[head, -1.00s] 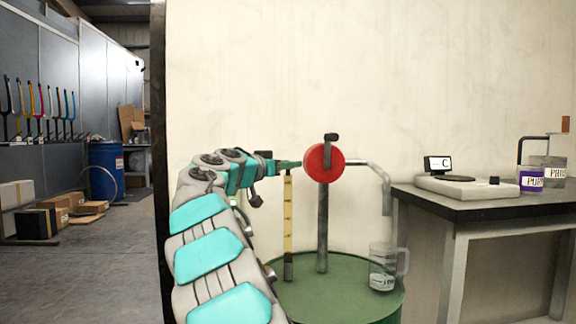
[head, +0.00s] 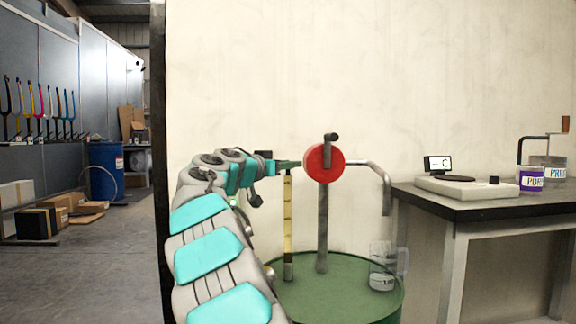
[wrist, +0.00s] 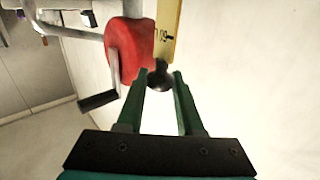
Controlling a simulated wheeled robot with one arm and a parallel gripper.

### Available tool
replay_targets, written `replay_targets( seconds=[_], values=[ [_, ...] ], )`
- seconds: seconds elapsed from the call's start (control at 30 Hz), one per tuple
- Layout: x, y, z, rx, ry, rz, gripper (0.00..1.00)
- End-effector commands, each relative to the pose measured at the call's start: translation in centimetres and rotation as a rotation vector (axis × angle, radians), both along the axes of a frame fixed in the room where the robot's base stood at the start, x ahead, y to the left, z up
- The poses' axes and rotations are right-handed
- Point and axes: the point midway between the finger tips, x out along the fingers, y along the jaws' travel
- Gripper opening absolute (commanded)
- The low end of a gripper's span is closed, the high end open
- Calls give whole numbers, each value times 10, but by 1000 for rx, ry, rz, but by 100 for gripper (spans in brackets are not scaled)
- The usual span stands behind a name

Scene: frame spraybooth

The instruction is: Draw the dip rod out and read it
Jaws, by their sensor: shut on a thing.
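The dip rod (head: 288,215) is a yellow, marked strip that stands upright over the green drum (head: 340,291). Its lower end is dark and meets the drum top; I cannot tell how much of it is inside. My gripper (head: 289,164) is at the rod's top end, left of the red pump wheel. In the wrist view my green fingers (wrist: 160,78) are shut on the dark knob of the dip rod (wrist: 160,80). A black number, partly cut off, shows on the yellow strip there; the rest of the scale is too small to read.
A red hand pump (head: 324,163) with a crank and bent spout stands on the drum, close right of the rod. A clear jug (head: 383,268) stands at the drum's right. A bench (head: 480,205) with a scale (head: 467,187) and paint cans (head: 531,179) is farther right.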

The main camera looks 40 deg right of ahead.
Motion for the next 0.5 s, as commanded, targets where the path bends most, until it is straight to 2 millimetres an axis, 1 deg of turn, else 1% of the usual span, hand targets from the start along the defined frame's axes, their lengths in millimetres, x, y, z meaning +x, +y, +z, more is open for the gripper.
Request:
replay_targets(
  seconds=[0.27, 0.5],
  values=[
    [1, 1, 3, -1, 0, 2, 0],
    [0, 1, 37, 0, -3, 1, 0]
  ],
)
